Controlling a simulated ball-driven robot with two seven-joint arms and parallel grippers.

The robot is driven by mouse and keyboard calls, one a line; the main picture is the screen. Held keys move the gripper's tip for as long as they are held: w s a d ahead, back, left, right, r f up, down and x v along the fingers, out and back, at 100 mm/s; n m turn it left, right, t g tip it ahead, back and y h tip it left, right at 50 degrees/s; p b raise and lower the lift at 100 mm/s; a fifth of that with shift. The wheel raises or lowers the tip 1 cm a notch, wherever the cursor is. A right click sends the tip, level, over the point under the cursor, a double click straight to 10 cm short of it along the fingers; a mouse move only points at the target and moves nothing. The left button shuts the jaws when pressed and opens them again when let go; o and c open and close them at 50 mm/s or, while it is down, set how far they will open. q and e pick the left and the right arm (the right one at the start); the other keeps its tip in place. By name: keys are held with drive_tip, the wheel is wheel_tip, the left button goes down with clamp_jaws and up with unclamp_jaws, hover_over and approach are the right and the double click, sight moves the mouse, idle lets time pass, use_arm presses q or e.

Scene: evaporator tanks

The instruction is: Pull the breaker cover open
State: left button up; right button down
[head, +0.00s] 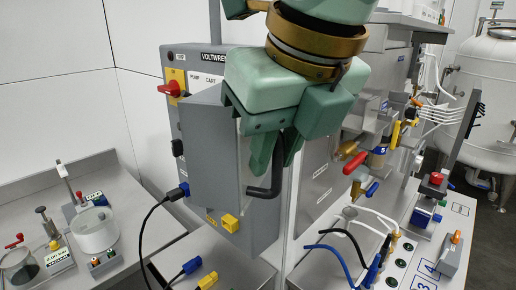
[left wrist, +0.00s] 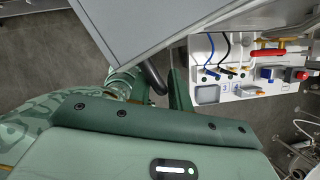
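The grey breaker cover (head: 212,155) is on the front of a grey electrical cabinet (head: 259,226). In the left wrist view the handle (left wrist: 154,78) lies between the two fingers (left wrist: 160,92), with a gap showing, and the cover (left wrist: 150,30) fills the top. My right gripper is not in view.
A red switch (head: 172,89) and a black cable (head: 150,215) are on the cabinet's left part. A bench with valves and cables (head: 408,255) stands at right. A left bench (head: 130,235) holds beakers. A steel tank (head: 485,80) stands at the back right.

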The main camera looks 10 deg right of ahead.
use_arm(q)
drive_tip(key=p+v, duration=0.4)
drive_tip(key=v, duration=1.2)
drive_tip(key=shift+p, duration=0.35)
drive_tip(key=shift+r, duration=0.1)
